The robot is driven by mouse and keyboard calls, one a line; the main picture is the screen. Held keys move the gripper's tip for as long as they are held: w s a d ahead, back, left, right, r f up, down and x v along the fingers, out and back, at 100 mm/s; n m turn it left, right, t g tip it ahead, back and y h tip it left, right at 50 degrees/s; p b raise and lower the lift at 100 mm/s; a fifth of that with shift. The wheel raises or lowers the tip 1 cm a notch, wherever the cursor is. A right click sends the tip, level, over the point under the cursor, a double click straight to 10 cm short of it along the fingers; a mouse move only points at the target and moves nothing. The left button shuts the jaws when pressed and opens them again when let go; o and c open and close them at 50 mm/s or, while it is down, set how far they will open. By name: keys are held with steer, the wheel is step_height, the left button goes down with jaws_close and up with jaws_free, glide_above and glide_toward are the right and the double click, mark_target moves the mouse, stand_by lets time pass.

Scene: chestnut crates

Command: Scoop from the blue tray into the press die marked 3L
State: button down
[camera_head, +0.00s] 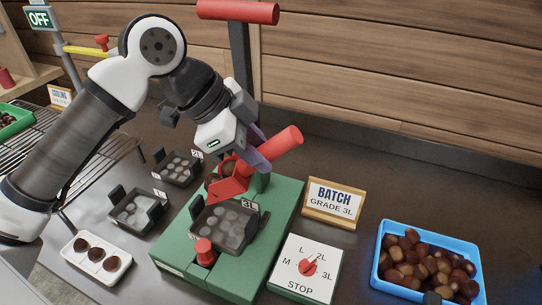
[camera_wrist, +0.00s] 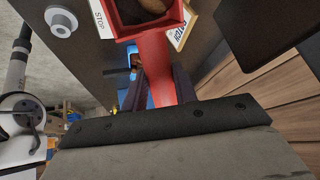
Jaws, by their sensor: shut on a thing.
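My gripper (camera_head: 256,152) is shut on the handle of a red scoop (camera_head: 272,149); the scoop also shows in the wrist view (camera_wrist: 158,70). Brown chestnuts (camera_head: 228,167) sit in the scoop's bowl, which hangs over the back of the press die marked 3L (camera_head: 205,224). The die is a dark tray with round hollows on the green press base (camera_head: 178,258); its visible hollows look empty, and its back is partly hidden by the scoop. The blue tray (camera_head: 377,269) at the right holds many chestnuts.
Two other dark dies, one marked 2L (camera_head: 172,182), stand left of the press. A white dish (camera_head: 91,273) holds three chestnuts. A dial panel (camera_head: 300,285) and a BATCH GRADE 3L sign (camera_head: 333,203) stand right. A red-handled press lever (camera_head: 238,11) rises behind. Bare counter lies before the blue tray.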

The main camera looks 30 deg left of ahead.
steer(key=a+h, duration=0.1)
steer(key=a+r+h, duration=0.1)
steer(key=s+a+r+t+h, duration=0.1)
steer(key=shift+a, duration=0.2)
steer(key=shift+s+a+r+n+t+h, duration=0.15)
steer(key=shift+s+a+r+t+h, duration=0.05)
steer(key=shift+a+h, duration=0.3)
steer(key=shift+s+a+r+n+t+h, duration=0.1)
steer(key=shift+s+a+r+t+h, duration=0.1)
steer(key=shift+a+h, duration=0.25)
steer(key=shift+s+a+r+n+t+h, duration=0.2)
steer(key=shift+a+h, duration=0.15)
steer(key=shift+a, duration=0.25)
steer(key=shift+w+f, duration=0.1)
